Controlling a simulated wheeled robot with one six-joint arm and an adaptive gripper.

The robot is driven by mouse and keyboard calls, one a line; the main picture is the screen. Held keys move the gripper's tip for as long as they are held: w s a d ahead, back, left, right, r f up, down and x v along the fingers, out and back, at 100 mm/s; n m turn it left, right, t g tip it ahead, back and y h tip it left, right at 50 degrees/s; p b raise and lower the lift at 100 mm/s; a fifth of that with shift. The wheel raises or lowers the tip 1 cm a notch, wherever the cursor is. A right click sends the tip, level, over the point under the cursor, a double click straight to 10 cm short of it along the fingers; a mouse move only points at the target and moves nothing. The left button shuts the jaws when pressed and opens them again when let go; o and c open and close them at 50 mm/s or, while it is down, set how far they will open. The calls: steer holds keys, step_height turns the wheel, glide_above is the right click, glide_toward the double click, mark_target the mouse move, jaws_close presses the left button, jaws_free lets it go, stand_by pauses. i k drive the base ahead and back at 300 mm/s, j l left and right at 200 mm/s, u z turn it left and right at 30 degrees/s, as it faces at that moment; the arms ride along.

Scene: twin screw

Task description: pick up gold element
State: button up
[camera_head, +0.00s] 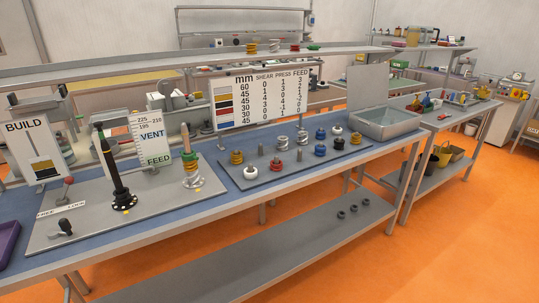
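A tan-tipped shaft (186,138) on the left plate carries green, gold and pale elements. A black shaft (115,168) stands to its left on a dark flange. My gripper is not in view.
White (250,171), red and blue elements share the tray, with bare pegs between. Behind stand a colour chart (266,96), a BUILD sign (31,150) and a VENT/FEED sign (151,138). A metal bin (388,124) is at right. A purple tray (9,240) is at left. Orange floor is open in front.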

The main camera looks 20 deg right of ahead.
mark_target(236, 159)
steer(key=i+j+z, duration=0.15)
steer(key=j, duration=0.15)
steer(key=i+j+z, duration=0.1)
steer(key=j, duration=0.15)
steer(key=i+j+z, duration=0.15)
steer(key=j, duration=0.15)
steer(key=z, duration=0.85)
steer(key=k+l, duration=0.05)
